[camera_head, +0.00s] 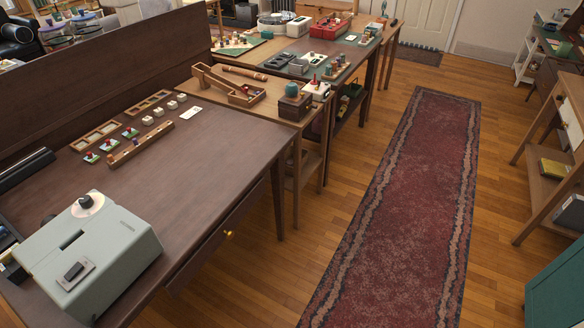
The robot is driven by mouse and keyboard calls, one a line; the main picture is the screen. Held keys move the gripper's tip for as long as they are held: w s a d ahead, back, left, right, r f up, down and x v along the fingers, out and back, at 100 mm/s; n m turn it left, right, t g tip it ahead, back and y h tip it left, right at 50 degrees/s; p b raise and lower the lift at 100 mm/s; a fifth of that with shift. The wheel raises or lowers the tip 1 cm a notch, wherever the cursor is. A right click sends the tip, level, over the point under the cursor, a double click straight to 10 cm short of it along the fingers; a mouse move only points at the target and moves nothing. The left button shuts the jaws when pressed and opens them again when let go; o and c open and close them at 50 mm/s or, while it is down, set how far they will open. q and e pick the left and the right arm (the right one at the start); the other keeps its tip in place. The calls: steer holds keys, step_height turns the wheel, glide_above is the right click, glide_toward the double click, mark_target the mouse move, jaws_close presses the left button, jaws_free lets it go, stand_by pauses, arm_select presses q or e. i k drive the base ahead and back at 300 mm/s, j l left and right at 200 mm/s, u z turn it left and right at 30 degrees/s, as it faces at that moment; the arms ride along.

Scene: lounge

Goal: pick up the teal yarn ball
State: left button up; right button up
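A small teal ball (291,89), which looks like the teal yarn ball, sits on top of a dark brown box (293,106). The box stands near the front right corner of a light wooden table (262,112) in the middle of the row of tables. The ball is too small in the picture to make out its strands. Neither of my grippers is in view.
A white device (316,91) stands right beside the box; a wooden tray (244,95) lies to its left. The dark desk (205,150) in front carries a grey machine (88,250). A red runner (410,200) covers open floor to the right.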

mark_target(291, 89)
steer(key=i+l+u, duration=0.1)
steer(key=u, duration=0.35)
steer(key=i+l+u, duration=0.2)
steer(key=u, duration=0.25)
steer(key=i+l+u, duration=0.1)
steer(key=l+u, duration=0.15)
steer(key=u, duration=0.15)
steer(key=i+l+u, duration=0.2)
steer(key=l, duration=0.4)
steer(key=i+l+u, duration=0.15)
steer(key=l, duration=0.45)
steer(key=l+u, duration=0.2)
steer(key=l, duration=0.4)
steer(key=i+l+u, duration=0.15)
steer(key=l, duration=0.5)
